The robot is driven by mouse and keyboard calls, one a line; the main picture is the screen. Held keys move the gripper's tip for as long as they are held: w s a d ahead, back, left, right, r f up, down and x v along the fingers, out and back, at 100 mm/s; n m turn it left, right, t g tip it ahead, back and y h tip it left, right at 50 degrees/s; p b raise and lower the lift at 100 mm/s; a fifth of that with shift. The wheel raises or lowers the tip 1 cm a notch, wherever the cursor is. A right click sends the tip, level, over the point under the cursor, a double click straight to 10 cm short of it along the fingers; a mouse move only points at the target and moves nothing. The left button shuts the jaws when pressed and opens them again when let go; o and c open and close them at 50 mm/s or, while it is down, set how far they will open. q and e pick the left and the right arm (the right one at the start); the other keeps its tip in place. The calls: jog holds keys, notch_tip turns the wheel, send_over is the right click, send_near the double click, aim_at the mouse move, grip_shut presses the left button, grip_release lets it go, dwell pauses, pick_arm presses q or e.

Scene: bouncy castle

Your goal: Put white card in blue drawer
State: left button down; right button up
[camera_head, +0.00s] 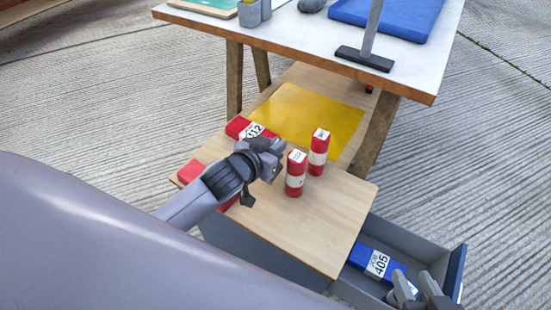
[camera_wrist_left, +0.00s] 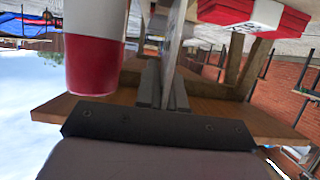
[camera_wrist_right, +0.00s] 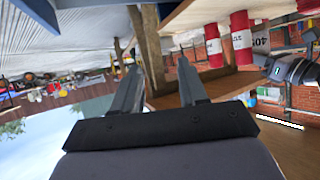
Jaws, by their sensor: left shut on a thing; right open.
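My left gripper (camera_head: 274,158) hangs over the wooden cabinet top beside the red boxes. In the left wrist view it (camera_wrist_left: 162,88) is shut on a thin pale card (camera_wrist_left: 175,45), seen edge-on; I take it to be the white card. In the head view the card cannot be made out. The blue drawer (camera_head: 457,272), with grey walls and a blue front, stands open at the lower right. A blue box marked 405 (camera_head: 377,262) lies in it. My right gripper (camera_head: 405,282) is open and empty by the drawer's near end; it also shows in the right wrist view (camera_wrist_right: 160,75).
Two red-and-white upright containers (camera_head: 296,174) (camera_head: 319,153) stand just right of my left gripper. A red box marked 412 (camera_head: 248,129) lies behind it, next to a yellow sheet (camera_head: 305,115). A white-topped trestle table (camera_head: 300,38) overhangs the back. The cabinet top's front right is clear.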

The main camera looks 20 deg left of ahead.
pick_arm(q)
jog(key=shift+f+b, duration=0.6)
jog(key=shift+f, duration=1.2)
jog(key=shift+f, duration=0.15)
jog(key=c, duration=1.3)
grip_release()
jog(key=shift+o, duration=0.2)
